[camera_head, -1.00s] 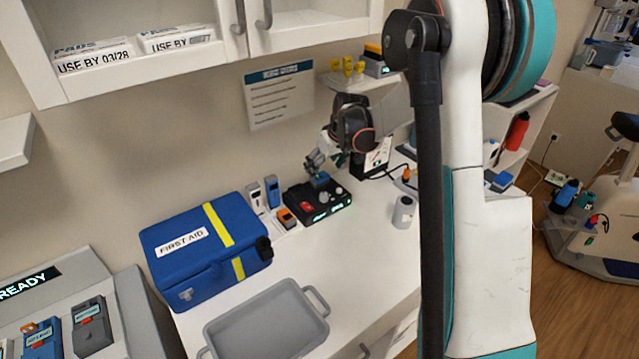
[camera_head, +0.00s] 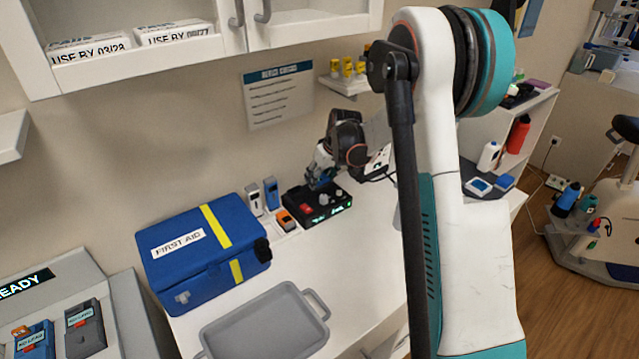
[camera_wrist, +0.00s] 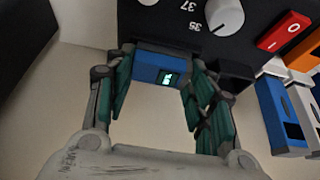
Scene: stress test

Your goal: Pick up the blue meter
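A blue meter with a small lit display (camera_wrist: 168,78) sits at the black control box (camera_wrist: 225,60) and lies between my fingertips in the wrist view. My gripper (camera_wrist: 158,75) is open around it, one finger on each side; I cannot tell whether either finger touches it. In the head view my gripper (camera_head: 320,176) is low over the back of the black box (camera_head: 322,214) and mostly hides the meter. Another blue handheld device (camera_head: 271,193) stands in a rack beside the box; it also shows at the right of the wrist view (camera_wrist: 272,100).
A white-grey device (camera_head: 254,199) and an orange one (camera_head: 285,219) stand in the same rack. A blue first-aid bag (camera_head: 190,265) and a grey tray (camera_head: 215,342) are on the white counter. A small wall shelf (camera_head: 345,86) holds yellow-capped vials above. The counter's middle is clear.

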